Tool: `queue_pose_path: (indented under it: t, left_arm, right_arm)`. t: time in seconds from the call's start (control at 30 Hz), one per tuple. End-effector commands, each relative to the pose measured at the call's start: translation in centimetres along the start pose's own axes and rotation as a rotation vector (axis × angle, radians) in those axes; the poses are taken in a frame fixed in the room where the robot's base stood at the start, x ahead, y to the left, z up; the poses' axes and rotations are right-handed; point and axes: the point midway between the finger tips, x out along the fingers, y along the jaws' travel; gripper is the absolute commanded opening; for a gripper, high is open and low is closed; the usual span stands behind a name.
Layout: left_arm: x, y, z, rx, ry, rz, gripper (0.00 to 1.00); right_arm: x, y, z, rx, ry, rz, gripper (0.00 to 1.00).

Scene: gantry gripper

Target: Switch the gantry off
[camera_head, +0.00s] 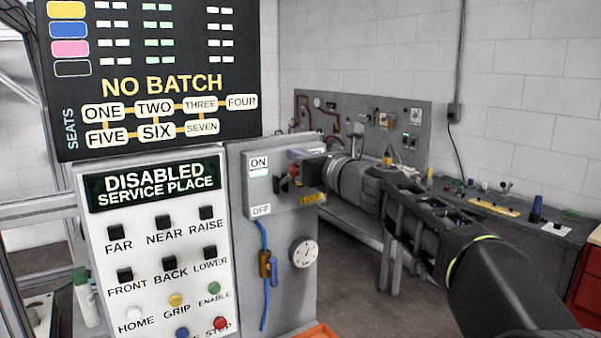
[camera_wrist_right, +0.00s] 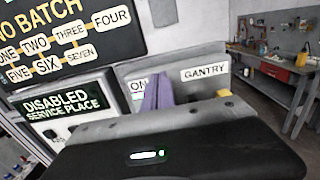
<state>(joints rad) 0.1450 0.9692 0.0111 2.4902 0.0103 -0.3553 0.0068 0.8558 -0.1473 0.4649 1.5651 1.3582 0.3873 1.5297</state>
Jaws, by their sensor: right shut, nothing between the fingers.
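A grey switch panel (camera_head: 240,210) carries an ON label (camera_head: 258,163) at its top and an OFF label (camera_head: 261,209) below. In the right wrist view, its ON label (camera_wrist_right: 139,86) and a GANTRY label (camera_wrist_right: 205,71) show. My right gripper (camera_head: 286,178) is shut and empty in front of the panel, between the ON and OFF labels. A small red part (camera_head: 293,170) shows at its tip. A purple piece (camera_head: 300,154) is just above the gripper; it also shows in the wrist view (camera_wrist_right: 158,95). The gripper hides much of the switch, so its position is unclear. My left gripper is out of view.
Left of the panel stands a button console (camera_head: 150,270) reading DISABLED SERVICE PLACE, under a board (camera_head: 160,65) reading NO BATCH. A gauge (camera_head: 304,252) and a blue cable (camera_head: 264,240) are below the switch. A workbench (camera_head: 500,215) with tools stands behind, at right.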

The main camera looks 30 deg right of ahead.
Motion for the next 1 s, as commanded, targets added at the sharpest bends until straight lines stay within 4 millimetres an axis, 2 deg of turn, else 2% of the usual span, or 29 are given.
queue_pose_path:
  t: [0.03,0.8,0.87,1.0]
  left_arm:
    - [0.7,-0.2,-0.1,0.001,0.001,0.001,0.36]
    - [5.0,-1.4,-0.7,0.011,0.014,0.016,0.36]
    - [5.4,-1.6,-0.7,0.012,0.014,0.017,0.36]
    - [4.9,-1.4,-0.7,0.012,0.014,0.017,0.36]
  right_arm:
    - [0.0,0.0,-0.8,0.001,0.0,0.0,0.0]
    - [0.0,0.0,-6.3,0.001,0.001,0.0,0.0]
    - [0.0,0.0,-6.7,0.001,0.001,0.001,0.0]
    - [-0.2,0.0,-6.0,0.0,0.0,0.0,0.0]
